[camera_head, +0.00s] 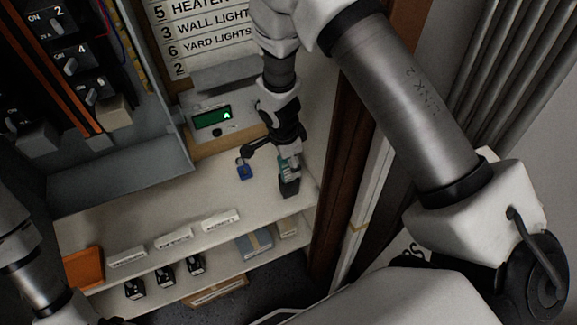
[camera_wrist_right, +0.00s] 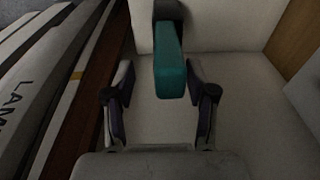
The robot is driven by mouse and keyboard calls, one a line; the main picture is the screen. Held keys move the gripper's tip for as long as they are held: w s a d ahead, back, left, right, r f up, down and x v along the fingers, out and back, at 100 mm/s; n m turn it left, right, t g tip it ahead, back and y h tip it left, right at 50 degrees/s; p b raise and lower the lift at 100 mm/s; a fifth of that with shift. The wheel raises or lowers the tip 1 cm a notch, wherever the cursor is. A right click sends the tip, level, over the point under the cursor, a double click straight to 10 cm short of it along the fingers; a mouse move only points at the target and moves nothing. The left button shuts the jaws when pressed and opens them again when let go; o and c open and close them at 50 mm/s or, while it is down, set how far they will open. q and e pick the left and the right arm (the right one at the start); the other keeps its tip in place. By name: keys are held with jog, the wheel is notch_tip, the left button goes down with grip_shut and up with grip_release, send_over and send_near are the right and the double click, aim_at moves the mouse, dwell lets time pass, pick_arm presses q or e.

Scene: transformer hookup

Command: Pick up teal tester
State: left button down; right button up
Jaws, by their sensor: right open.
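The teal tester (camera_head: 286,166) is on the upper shelf at the right, partly hidden behind my right gripper (camera_head: 268,157). It has a teal part and a dark block-shaped part (camera_head: 290,187). In the right wrist view the tester's teal end (camera_wrist_right: 170,72) points toward the gripper, and its dark part is cut off at the top edge. My right gripper is open, with one finger on each side of the teal end.
A box with a green display (camera_head: 212,117) stands behind. A brown wooden post (camera_head: 341,160) is close on the right. The shelf's (camera_head: 130,215) left part is clear.

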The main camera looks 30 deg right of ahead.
aim_at(288, 175)
jog(key=f, duration=0.1)
jog(key=w+f, duration=0.1)
jog(key=f, duration=0.1)
jog(key=shift+w+d+f, duration=0.25)
jog(key=shift+w+d, duration=0.15)
jog(key=shift+s+r, duration=0.15)
jog(key=shift+s+a+r, duration=0.15)
jog(key=shift+s, duration=0.1)
jog(key=c, duration=0.3)
jog(key=shift+s, duration=0.1)
grip_shut()
pick_arm(q)
jog(key=shift+w+f, duration=0.15)
jog(key=shift+w, duration=0.45)
